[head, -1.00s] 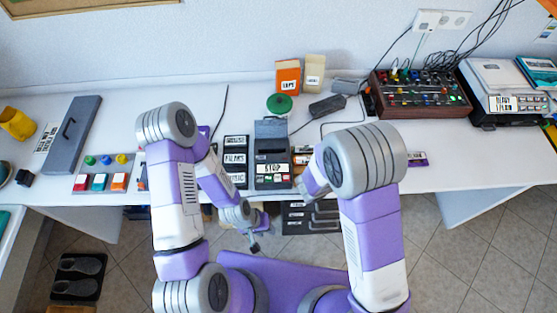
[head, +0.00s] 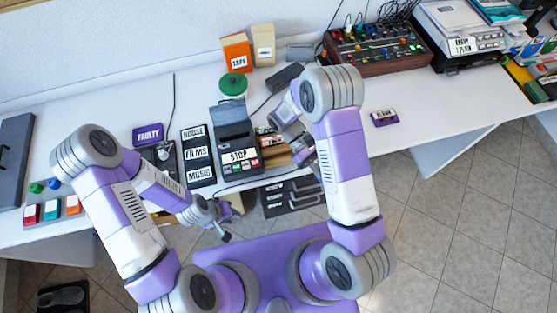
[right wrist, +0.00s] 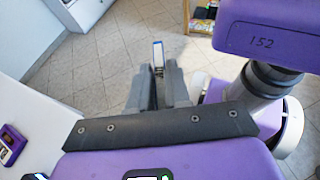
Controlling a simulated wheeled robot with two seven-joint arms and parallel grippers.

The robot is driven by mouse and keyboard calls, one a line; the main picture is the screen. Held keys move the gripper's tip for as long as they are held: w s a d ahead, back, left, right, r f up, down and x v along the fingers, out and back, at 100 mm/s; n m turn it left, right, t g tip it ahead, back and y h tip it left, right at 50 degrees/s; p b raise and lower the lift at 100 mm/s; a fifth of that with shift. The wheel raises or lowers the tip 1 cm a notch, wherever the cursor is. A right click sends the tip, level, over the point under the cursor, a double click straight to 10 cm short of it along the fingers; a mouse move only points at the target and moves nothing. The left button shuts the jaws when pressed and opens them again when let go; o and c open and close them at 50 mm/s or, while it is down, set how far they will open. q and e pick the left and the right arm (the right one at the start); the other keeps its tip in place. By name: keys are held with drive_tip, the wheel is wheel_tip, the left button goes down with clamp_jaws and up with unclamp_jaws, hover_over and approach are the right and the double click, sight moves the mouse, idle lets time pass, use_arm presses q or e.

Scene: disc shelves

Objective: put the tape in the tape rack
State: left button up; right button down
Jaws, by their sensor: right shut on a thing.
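My right gripper (right wrist: 157,92) is shut on a thin thing (right wrist: 158,54) with a blue and white end, seen edge-on over the floor in the right wrist view; I cannot read a label on it. A purple tape (head: 385,117) with a white label lies flat on the table at the right; it also shows at the left edge of the right wrist view (right wrist: 10,143). A black rack (head: 197,155) labelled HOUSE, FILMS and MUSIC stands near the front edge. My left gripper (head: 223,234) hangs low in front of the table; its jaws are too small to judge.
A dark device (head: 236,140) marked STOP stands right of the rack. A purple FAULTY piece (head: 148,134) is left of it. An orange TAPE box (head: 236,54) and a brown panel with knobs (head: 375,48) stand at the back. A black slotted unit (head: 290,196) is below the edge.

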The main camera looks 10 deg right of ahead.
drive_tip(key=w+a+m+y+b, duration=0.1)
drive_tip(key=a+m+y+b, duration=0.2)
drive_tip(key=a+m+y, duration=0.75)
drive_tip(key=w+d+r+m+t+y+b, duration=0.1)
drive_tip(key=w+r+m+t+y+b, duration=0.25)
drive_tip(key=w+m+t+y, duration=0.85)
drive_tip(key=h+b, duration=0.2)
drive_tip(key=b, duration=0.1)
hover_over(283, 157)
drive_tip(key=shift+m+g, duration=0.3)
drive_tip(key=shift+m, duration=0.15)
wheel_tip(283, 157, down, 8)
drive_tip(key=shift+f, duration=0.15)
drive_tip(key=shift+f, duration=0.15)
drive_tip(key=c, duration=1.1)
unclamp_jaws()
